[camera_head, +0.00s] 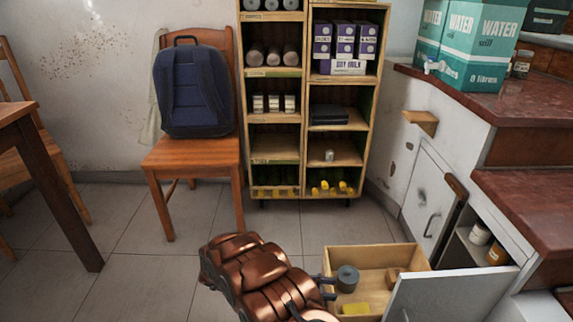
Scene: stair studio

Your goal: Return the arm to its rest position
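My arm, in copper-coloured segments, reaches in from the bottom middle of the head view. My gripper (328,287) is at the left edge of an open wooden drawer (392,255). Its dark fingers are small and partly hidden, so I cannot tell whether they are open or shut. A grey round container (347,277) is in the drawer just right of the fingers. I cannot tell whether they touch it.
The drawer also holds a yellow block (355,308) and a small wooden piece (393,276). An open white door or drawer front (450,292) is at the right. A chair (190,155) with a backpack (193,90) and a shelf (303,182) stand behind.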

